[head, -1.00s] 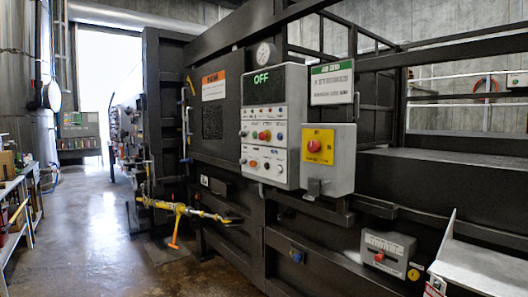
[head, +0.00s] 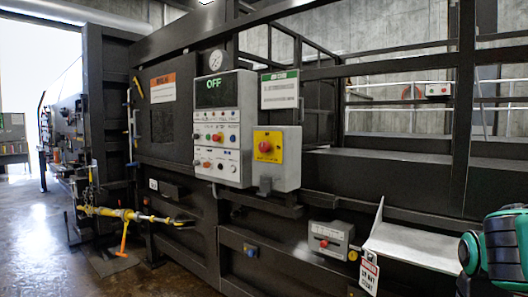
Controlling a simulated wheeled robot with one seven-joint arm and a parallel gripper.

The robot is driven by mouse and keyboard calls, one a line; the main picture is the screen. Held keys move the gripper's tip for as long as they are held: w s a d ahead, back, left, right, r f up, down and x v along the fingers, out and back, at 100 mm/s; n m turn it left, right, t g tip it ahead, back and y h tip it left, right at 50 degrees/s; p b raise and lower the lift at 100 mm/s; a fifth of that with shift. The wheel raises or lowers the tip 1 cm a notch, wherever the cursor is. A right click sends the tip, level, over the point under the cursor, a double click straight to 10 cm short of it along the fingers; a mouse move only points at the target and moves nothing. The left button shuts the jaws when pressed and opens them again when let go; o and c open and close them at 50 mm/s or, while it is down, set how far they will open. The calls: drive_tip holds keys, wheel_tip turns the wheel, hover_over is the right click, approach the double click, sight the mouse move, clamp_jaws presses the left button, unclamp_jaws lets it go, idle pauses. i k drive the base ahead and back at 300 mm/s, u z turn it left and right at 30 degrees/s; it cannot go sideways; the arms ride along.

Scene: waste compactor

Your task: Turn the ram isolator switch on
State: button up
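A grey box (head: 288,178) with a yellow plate (head: 276,141) and a red rotary knob (head: 264,146) is mounted on the front of the dark machine, and it looks like an isolator switch. I cannot read its label or the knob's exact position. To its left is a grey control panel (head: 224,128) with several buttons and a display (head: 214,84) that reads OFF in green. A green and black part of my arm shows at the lower right edge, well right of the box. My gripper itself is out of view.
A lower grey box (head: 330,242) with a red button sits beside a pale sloped tray (head: 415,246) with a hanging tag (head: 369,276). A yellow pipe with an orange handle (head: 123,239) sticks out at left. The floor (head: 40,215) at left is clear.

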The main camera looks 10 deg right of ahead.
sight(264, 147)
drive_tip(key=u, duration=1.15)
drive_tip(key=k, duration=0.7)
drive_tip(key=z, duration=0.5)
drive_tip(key=i, duration=1)
